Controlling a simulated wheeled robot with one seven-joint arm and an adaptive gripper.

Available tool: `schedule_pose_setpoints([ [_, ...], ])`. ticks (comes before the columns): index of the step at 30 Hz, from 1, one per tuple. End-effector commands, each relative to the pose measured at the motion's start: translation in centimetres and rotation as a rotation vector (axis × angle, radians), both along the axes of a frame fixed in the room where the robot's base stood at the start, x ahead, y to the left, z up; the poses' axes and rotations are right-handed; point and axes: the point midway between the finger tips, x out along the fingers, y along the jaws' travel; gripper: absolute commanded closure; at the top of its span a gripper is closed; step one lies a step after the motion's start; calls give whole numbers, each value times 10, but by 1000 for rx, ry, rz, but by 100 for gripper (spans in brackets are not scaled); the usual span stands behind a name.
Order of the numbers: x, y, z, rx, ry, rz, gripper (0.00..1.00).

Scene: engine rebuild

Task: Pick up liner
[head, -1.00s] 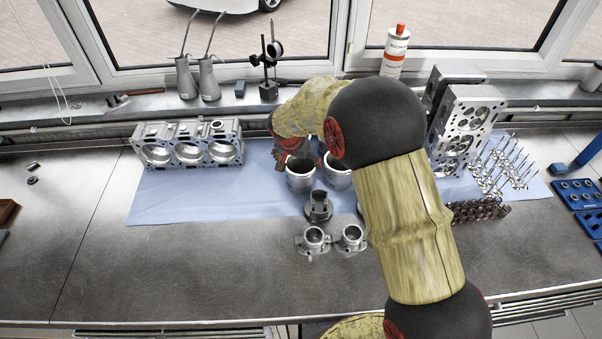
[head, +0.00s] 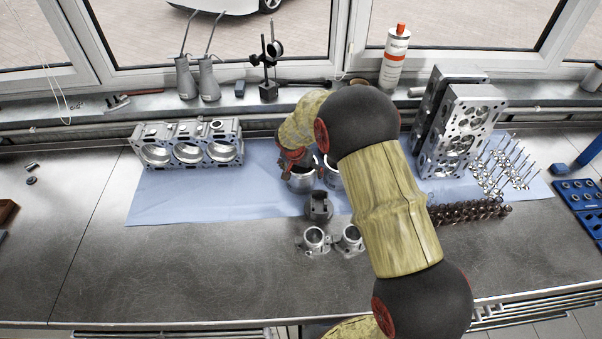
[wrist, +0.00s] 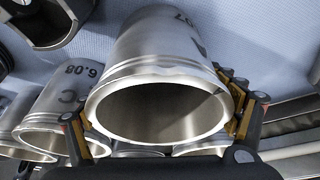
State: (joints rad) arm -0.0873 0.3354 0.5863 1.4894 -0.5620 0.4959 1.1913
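A metal liner (wrist: 165,55) marked with an A fills the middle of the wrist view, its open rim towards the camera. My gripper (wrist: 165,125) has one finger on each side of it, near the rim, and both pads appear to touch its wall. In the head view the liner (head: 301,183) stands on the blue cloth (head: 185,195), its top partly covered by my gripper (head: 298,160). I see no clear gap under it. A second liner (wrist: 62,93), marked C and 6.08, stands close by on the left in the wrist view.
Another liner (head: 332,178) stands right beside in the head view. A dark piston-like part (head: 318,206) and two metal fittings (head: 314,240) lie in front. An engine block (head: 188,147) is at left, cylinder heads (head: 458,130) at right.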

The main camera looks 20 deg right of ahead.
Motion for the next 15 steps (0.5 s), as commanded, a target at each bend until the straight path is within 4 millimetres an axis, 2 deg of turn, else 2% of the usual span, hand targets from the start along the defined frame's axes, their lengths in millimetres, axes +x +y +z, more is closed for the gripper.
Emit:
schedule_pose_setpoints([
  [15, 0, 0, 0, 0, 0, 0, 45],
])
